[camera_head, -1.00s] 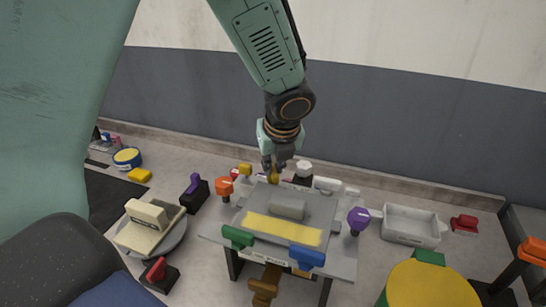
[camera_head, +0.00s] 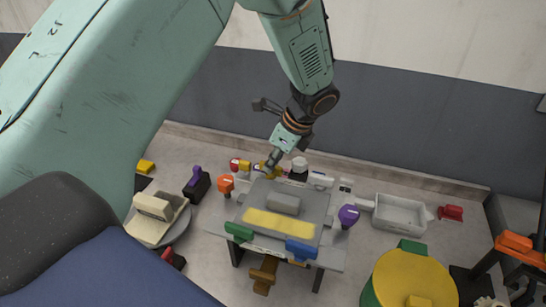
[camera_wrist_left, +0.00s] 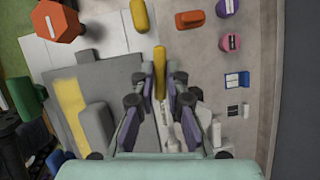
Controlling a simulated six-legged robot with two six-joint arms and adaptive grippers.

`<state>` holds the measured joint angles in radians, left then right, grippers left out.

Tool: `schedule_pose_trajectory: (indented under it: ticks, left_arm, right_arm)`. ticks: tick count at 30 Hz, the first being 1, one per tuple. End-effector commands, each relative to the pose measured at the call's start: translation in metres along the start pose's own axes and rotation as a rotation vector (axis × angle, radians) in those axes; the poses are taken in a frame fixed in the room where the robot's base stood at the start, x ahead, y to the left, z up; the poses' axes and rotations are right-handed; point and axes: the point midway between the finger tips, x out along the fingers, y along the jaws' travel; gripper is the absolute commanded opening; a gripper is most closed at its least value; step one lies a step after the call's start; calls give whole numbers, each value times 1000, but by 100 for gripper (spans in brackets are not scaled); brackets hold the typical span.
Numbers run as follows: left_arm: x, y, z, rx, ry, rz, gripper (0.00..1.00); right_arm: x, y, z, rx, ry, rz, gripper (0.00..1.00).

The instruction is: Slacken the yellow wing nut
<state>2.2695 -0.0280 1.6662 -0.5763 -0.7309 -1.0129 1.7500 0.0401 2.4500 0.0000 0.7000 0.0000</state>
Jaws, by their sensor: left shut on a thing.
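The yellow wing nut (camera_wrist_left: 160,59) stands between the fingertips of my left gripper (camera_wrist_left: 160,82) in the left wrist view. The gripper is shut on it, with one finger on each side. In the head view my left gripper (camera_head: 270,164) reaches down to the back edge of the grey plate (camera_head: 312,207), its wrist tilted. The yellow wing nut (camera_head: 264,168) shows there only in part, behind and beside the fingers. My right gripper is not in view.
Orange (camera_head: 226,184), green (camera_head: 238,232), blue (camera_head: 302,253) and purple (camera_head: 348,215) knobs surround the plate. Another yellow piece (camera_head: 245,166) sits close to the gripper. A grey tray (camera_head: 400,214) stands to the right and a yellow-topped drum (camera_head: 415,280) at the front right.

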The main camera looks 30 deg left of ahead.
Motion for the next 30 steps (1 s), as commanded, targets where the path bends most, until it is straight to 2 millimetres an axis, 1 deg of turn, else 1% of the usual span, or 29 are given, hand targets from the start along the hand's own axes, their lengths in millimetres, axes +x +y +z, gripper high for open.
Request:
schedule_pose_trajectory:
  ticks: [9, 22, 23, 30]
  left_arm:
    - [0, -1, 0, -70, 0, 28, 0]
    - [0, -1, 0, -76, 0, 30, 0]
    - [0, -1, 0, -76, 0, 30, 15]
    - [0, -1, 0, -75, 0, 30, 35]
  right_arm:
    - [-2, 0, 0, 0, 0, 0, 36]
    - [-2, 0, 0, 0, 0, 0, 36]
    - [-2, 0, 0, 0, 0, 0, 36]
    - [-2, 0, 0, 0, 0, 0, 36]
